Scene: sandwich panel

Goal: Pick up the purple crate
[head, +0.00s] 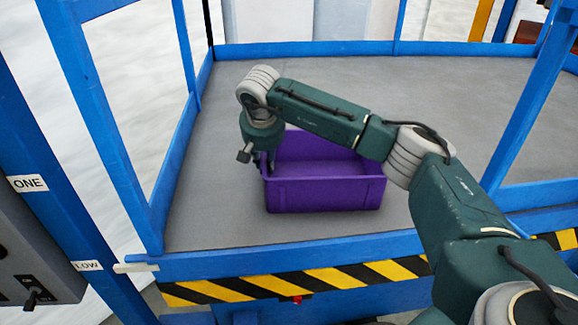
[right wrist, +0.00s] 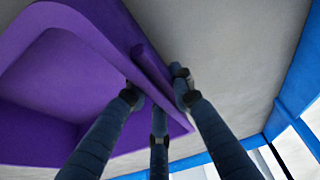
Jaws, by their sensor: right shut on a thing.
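The purple crate (head: 325,195) stands upright on the grey platform floor, near the platform's front edge. It looks empty where its inside shows. My right gripper (head: 265,163) reaches down at the crate's left end. In the right wrist view, the right gripper (right wrist: 158,88) has its dark fingers on both sides of the wall or rim of the purple crate (right wrist: 100,25), shut on it. My right arm crosses above the crate and hides part of its back and right rim. My left gripper is not in view.
The grey platform floor (head: 440,100) is clear around the crate. Blue rails and posts (head: 345,262) enclose it, with a yellow and black striped edge (head: 335,278) in front. A grey control box (head: 30,245) with a switch stands at the left.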

